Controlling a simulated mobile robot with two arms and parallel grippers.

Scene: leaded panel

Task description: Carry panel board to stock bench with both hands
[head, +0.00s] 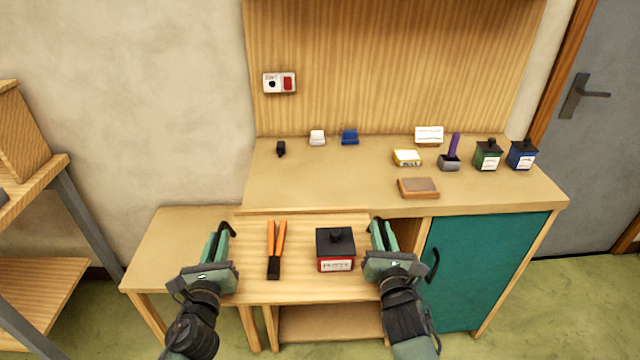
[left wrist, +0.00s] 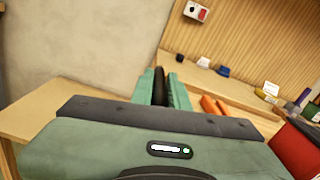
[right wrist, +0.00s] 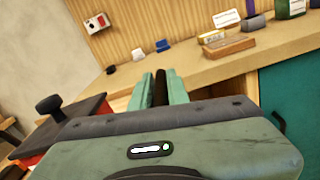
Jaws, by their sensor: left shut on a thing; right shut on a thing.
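The panel board (head: 300,288) is a pale wooden board in front of the bench, in the middle of the head view. Orange-handled pliers (head: 274,250) and a red, labelled bottle with a black lid (head: 336,248) rest on it. My left gripper (head: 222,238) is shut at the board's left side, and my right gripper (head: 381,236) is shut at its right side. Black handle-like parts show at both jaws. The wrist views mostly hide the grips. I cannot tell which surface is the stock bench, nor whether the board touches the one under it.
The wooden bench (head: 360,176) behind holds a sanding-type block (head: 418,187), a yellow box (head: 407,157), a green bottle (head: 488,155), a blue bottle (head: 522,154) and other small items. A lower wooden top (head: 165,235) at left is clear. A teal cabinet door (head: 480,270) stands at right.

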